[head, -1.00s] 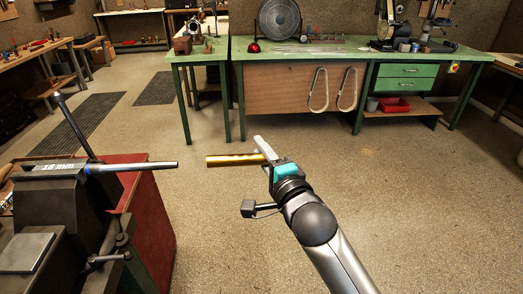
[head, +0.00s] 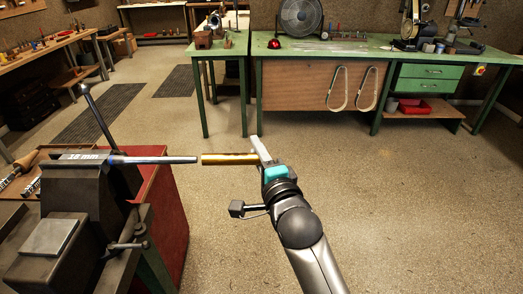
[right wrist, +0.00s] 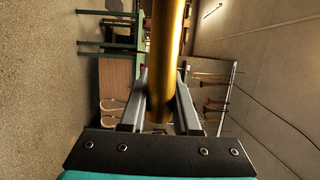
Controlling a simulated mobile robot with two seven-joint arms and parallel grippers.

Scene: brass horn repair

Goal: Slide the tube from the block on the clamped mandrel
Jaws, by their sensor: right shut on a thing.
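The brass tube (head: 229,158) is held level in my right gripper (head: 259,153), which is shut on its right end. The right wrist view also shows the tube (right wrist: 166,60) between the two fingers (right wrist: 160,108). The steel mandrel (head: 160,160) is clamped in the vise (head: 85,190) at the left, marked 18 mm, and points right. The tube's left end is just beside the mandrel's free tip, with a small gap, and looks nearly in line with it. The block is not to be made out. My left gripper is not in view.
The vise stands on a bench with a red side panel (head: 165,215). A vise handle (head: 97,118) rises behind the mandrel. Green workbenches (head: 350,48) stand at the back. The floor around the tube is clear.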

